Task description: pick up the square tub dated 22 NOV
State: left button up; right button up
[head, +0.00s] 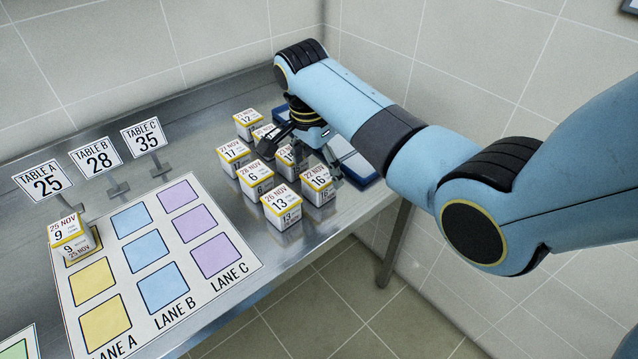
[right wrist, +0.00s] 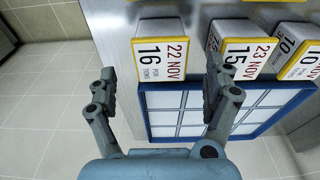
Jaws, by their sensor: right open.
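The white square tub with a yellow-edged label reading 22 NOV and 16 (head: 318,187) stands on the steel counter at the near right of the tub group. In the right wrist view the same tub (right wrist: 160,55) lies ahead of my right gripper (right wrist: 160,78), in line with the gap between the fingers. My right gripper (head: 306,158) is open and empty, low over the right side of the group. The arm partly hides tubs behind it. My left gripper is not in view.
A blue-rimmed tray (right wrist: 143,110) lies by the counter edge. Table signs (head: 98,158) stand behind.

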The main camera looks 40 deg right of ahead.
aim_at(319, 176)
notch_tip(319, 176, down, 4)
jog(key=shift+w+r, duration=0.1)
jog(key=c, duration=1.4)
